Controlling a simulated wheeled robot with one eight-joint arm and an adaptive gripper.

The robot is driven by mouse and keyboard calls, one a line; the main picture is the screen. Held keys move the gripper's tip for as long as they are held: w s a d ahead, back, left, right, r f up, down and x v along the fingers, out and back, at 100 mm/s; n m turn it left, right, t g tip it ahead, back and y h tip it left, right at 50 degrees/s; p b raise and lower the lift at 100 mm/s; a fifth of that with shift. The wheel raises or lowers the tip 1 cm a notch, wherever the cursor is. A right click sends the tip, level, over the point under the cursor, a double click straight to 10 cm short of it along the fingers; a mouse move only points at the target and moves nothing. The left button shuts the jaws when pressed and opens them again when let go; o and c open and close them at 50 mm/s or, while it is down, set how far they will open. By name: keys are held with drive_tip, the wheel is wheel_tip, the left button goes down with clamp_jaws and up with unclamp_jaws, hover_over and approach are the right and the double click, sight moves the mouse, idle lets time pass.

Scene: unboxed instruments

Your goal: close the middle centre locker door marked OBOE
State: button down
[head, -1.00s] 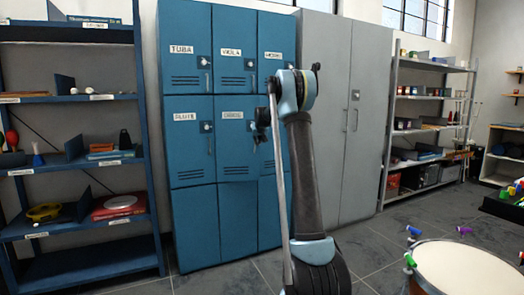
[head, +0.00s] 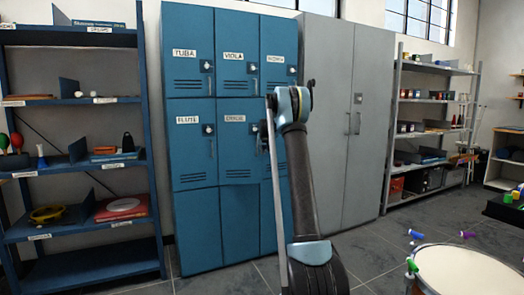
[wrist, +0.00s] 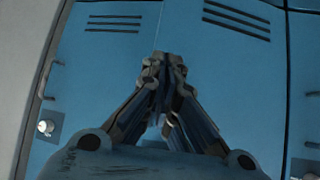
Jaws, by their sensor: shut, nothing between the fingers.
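The blue locker bank (head: 198,235) stands at left centre in the head view. Its middle centre door, marked OBOE (head: 238,160), sits close to flush with its neighbours; I cannot tell whether it is fully shut. My gripper (head: 264,135) is at the right edge of this door, partly hidden behind my arm. In the wrist view my gripper (wrist: 163,65) is shut and empty, with its tips in front of blue door panels. I cannot tell whether they touch. Vent slots (wrist: 237,20) and a silver knob (wrist: 46,127) show there too.
The FLUTE door (head: 190,155) is left of the OBOE door. A grey cabinet (head: 330,110) stands to the right. A blue shelf (head: 75,165) is at far left, and a drum (head: 465,270) is at lower right. The floor before the lockers is mostly clear.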

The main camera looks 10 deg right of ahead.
drive_tip(key=w+f, duration=0.2)
drive_tip(key=w, duration=0.4)
drive_tip(key=shift+w, duration=0.1)
idle(0.4)
